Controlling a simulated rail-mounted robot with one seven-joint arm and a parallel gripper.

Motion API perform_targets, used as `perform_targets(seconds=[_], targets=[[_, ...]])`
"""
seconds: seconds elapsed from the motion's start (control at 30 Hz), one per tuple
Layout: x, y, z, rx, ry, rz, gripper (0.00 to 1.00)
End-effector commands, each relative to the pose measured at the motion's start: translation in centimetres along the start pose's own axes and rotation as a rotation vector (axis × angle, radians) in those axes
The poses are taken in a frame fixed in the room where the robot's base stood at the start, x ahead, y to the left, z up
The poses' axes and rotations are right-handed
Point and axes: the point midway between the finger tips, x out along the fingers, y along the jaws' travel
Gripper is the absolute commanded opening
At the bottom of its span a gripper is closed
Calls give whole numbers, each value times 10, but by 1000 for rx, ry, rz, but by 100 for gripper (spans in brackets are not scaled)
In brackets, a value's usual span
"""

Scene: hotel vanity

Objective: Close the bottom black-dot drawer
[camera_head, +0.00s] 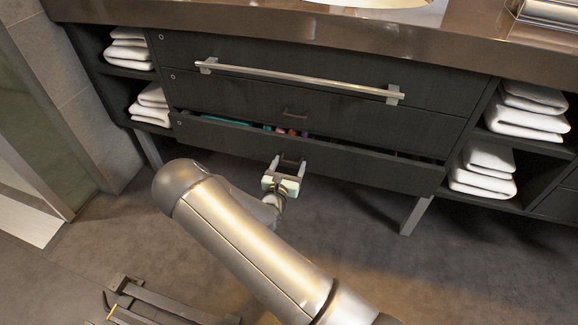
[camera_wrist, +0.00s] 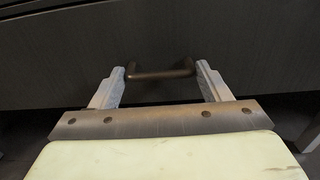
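The bottom drawer (camera_head: 365,168) of the dark vanity is pulled partly out, and colored items show inside along its top opening. Its front fills much of the wrist view (camera_wrist: 230,40). My gripper (camera_head: 290,159) is at the middle of this drawer front. In the wrist view its two fingers are apart, one on each side of the dark bar handle (camera_wrist: 160,73). I cannot tell whether the fingertips touch the drawer front. The black dot is too small to make out.
The middle drawer (camera_head: 340,118) with a small handle and the top drawer (camera_head: 300,55) behind a long metal rail (camera_head: 300,80) look shut. Folded towels (camera_head: 487,158) fill side shelves. A vanity leg (camera_head: 415,215) stands below right. The floor in front is mostly clear.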

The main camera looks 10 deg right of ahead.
Motion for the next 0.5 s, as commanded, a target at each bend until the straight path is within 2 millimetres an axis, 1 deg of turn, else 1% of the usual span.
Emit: perform_targets(seconds=[0.03, 0.07, 0.17, 0.33, 0.4, 0.5], targets=[[0, -1, 0, -1, 0, -3, 34], [0, -2, 0, -1, 0, -3, 29], [4, -2, 0, 0, 0, -5, 29], [33, -3, 1, 2, 1, -8, 29], [40, -3, 0, 0, 1, -7, 29], [45, -3, 0, -1, 1, -6, 29]])
